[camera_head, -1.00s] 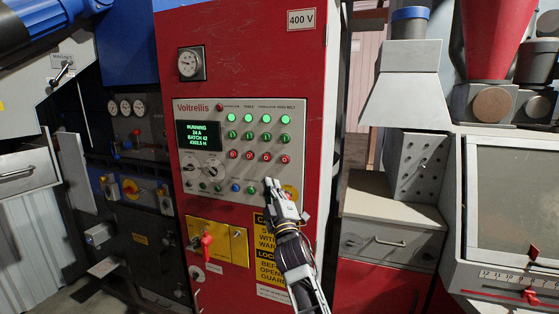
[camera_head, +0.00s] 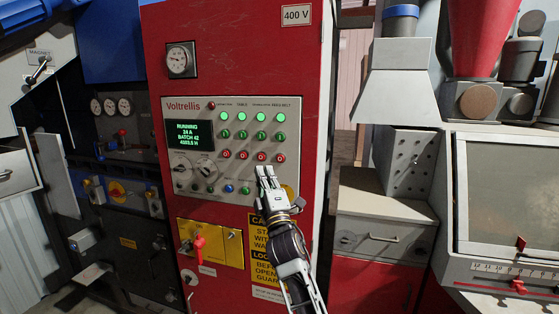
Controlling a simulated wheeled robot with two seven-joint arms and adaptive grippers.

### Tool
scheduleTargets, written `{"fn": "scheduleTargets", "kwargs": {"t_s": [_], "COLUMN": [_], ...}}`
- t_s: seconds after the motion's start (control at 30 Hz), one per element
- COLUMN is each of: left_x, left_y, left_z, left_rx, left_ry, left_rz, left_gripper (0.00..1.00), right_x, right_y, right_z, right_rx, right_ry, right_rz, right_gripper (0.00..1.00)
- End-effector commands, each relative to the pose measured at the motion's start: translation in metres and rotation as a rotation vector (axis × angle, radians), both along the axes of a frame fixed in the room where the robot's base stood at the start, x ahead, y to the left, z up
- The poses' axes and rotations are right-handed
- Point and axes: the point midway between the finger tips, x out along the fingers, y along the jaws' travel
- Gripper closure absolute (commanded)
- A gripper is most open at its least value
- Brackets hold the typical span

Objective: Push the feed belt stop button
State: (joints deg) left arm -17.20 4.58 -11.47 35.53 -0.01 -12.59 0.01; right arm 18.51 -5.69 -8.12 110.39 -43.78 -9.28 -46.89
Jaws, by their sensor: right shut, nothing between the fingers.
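The feed belt stop button is the red button (camera_head: 279,157) at the right end of the red row on the control panel (camera_head: 180,106), under the column marked as feed belt. My right gripper (camera_head: 265,171) is shut and empty. Its fingertips show just below the red row, a little left of and below that button, apart from it in the picture. The gap in depth to the panel cannot be told. The gripper and wrist hide part of the lower right of the panel and a yellow disc there. My left gripper is not in view.
Three other red buttons (camera_head: 244,155) sit to the left in the same row, with green buttons (camera_head: 243,134) and lit green lamps (camera_head: 243,117) above. The display (camera_head: 189,135) reads RUNNING. A red-handled switch (camera_head: 199,244) on a yellow plate sits lower left.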

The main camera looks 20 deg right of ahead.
Motion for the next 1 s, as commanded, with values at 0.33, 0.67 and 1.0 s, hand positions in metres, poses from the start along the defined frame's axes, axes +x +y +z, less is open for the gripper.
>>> {"fn": "scheduleTargets", "kwargs": {"t_s": [0.33,0.67,1.0], "left_x": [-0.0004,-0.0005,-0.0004], "left_y": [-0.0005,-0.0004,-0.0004], "left_z": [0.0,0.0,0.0], "left_rx": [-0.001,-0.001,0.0], "left_ry": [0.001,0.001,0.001], "left_rz": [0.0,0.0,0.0], "left_gripper": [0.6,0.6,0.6], "right_x": [-0.0005,-0.0005,0.0002], "right_y": [0.0005,0.0005,0.0], "right_z": [0.0008,0.0008,0.0008], "right_rx": [-0.149,-0.207,-0.206], "right_ry": [-0.006,-0.006,-0.006], "right_rz": [-0.092,-0.129,-0.128], "right_gripper": [1.0,1.0,1.0]}}
